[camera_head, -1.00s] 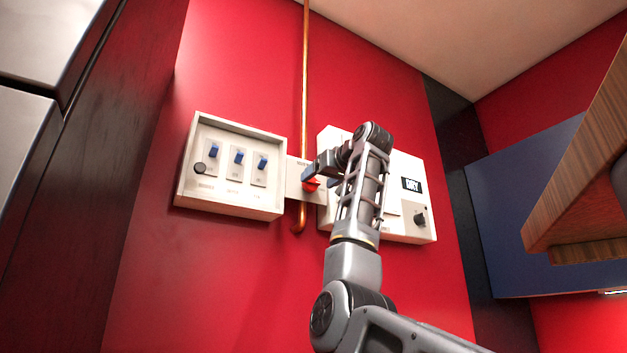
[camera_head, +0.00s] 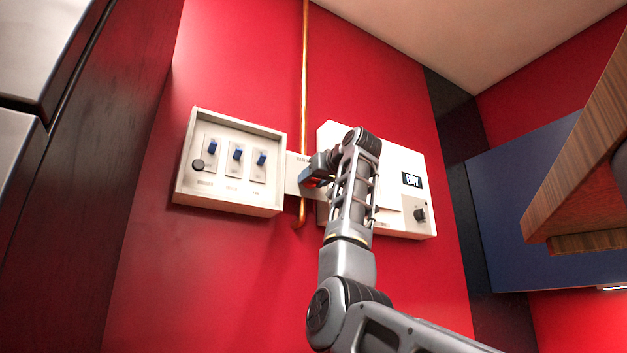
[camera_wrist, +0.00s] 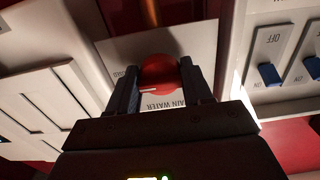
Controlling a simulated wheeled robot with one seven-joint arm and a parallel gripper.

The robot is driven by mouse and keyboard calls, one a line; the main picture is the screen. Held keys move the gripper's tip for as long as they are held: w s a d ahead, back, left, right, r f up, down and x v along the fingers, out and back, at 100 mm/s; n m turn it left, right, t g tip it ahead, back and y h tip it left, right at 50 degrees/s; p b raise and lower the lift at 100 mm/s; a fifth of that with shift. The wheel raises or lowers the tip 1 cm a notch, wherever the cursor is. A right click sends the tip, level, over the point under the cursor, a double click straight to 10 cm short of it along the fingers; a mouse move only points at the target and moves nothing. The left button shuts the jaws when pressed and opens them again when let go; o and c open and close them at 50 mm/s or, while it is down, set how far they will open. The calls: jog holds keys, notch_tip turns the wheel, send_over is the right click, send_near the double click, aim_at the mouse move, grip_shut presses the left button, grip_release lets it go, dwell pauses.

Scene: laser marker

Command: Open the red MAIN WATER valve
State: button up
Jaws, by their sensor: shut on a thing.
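The red MAIN WATER valve (camera_wrist: 160,75) is a round red knob with a white mark on its face, on a white plate (camera_wrist: 196,50) printed with the valve's name. In the wrist view it sits between the two dark fingers of my gripper (camera_wrist: 160,88), which are shut on it from both sides. In the head view my gripper (camera_head: 312,180) reaches the plate (camera_head: 293,174) at the copper pipe. Only a little of the valve's red shows there, the rest hidden by my gripper.
A breaker box (camera_head: 232,203) with blue switches is left of the valve. A control panel (camera_head: 395,229) with a small display and a dark knob is to the right, partly behind my arm. A vertical copper pipe (camera_head: 305,80) runs between them. A wooden shelf (camera_head: 575,170) juts in at the far right.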

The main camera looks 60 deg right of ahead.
jog(key=c, duration=0.4)
jog(key=shift+o, duration=0.2)
jog(key=shift+f, duration=0.1)
jog(key=shift+n, duration=0.5)
jog(key=n, duration=0.2)
jog(key=shift+d+n, duration=0.15)
jog(key=shift+n, duration=0.25)
jog(key=n, duration=0.4)
jog(key=shift+s+n, duration=0.1)
jog(key=shift+n, duration=0.2)
jog(key=n, duration=0.5)
jog(key=shift+d, duration=0.1)
jog(key=shift+n, duration=2.2)
